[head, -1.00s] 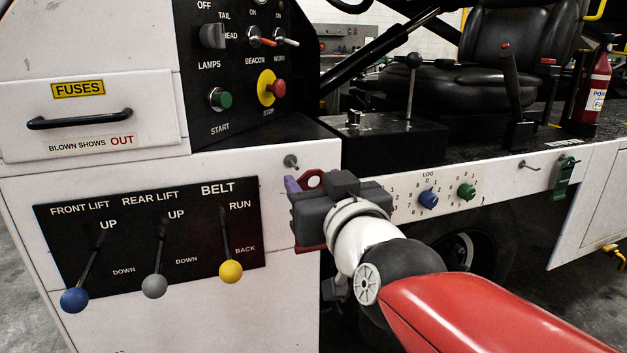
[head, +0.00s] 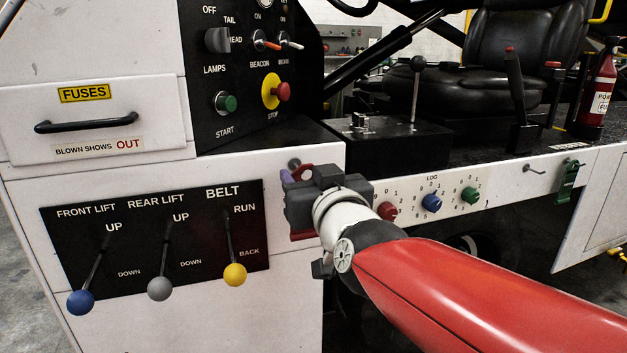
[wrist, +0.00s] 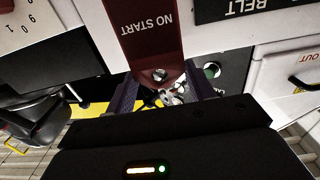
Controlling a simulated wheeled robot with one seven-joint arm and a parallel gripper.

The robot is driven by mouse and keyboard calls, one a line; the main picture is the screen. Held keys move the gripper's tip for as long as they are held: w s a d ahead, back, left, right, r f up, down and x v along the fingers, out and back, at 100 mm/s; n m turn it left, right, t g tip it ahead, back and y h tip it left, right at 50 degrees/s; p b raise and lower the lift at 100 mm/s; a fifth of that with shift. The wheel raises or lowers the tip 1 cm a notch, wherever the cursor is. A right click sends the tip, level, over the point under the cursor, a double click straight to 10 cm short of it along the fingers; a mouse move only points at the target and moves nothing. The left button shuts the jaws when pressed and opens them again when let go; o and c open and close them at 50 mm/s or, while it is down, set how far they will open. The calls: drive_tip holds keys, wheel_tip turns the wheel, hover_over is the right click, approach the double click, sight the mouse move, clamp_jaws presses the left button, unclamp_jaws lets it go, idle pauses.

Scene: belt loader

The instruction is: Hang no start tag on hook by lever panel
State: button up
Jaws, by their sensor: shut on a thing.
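The dark red NO START tag (wrist: 150,28) is held in my gripper (wrist: 158,90), between its two purple fingers. In the wrist view the tag reads upside down, and a metallic round thing shows at its hole. In the head view my gripper (head: 296,182) covers most of the tag; its red top loop (head: 302,172) shows above the jaws, and a red edge below. The grey hook (head: 294,162) sticks out of the white panel right of the lever panel (head: 150,240), just above the tag's top. I cannot tell whether the tag touches the hook.
Three levers with blue, grey and yellow knobs (head: 235,275) stand left of my gripper. Red, blue and green dials (head: 432,203) lie to the right. A green tag (head: 568,180) hangs farther right beside a bare hook (head: 534,169). A black ledge lies behind.

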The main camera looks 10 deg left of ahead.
sight(303, 172)
drive_tip(key=shift+x, duration=1.6)
drive_tip(key=shift+w+a+f+b, duration=0.35)
drive_tip(key=shift+w+f+b, duration=0.3)
drive_tip(key=shift+b, duration=0.05)
drive_tip(key=o, duration=1)
drive_tip(key=shift+o, duration=0.2)
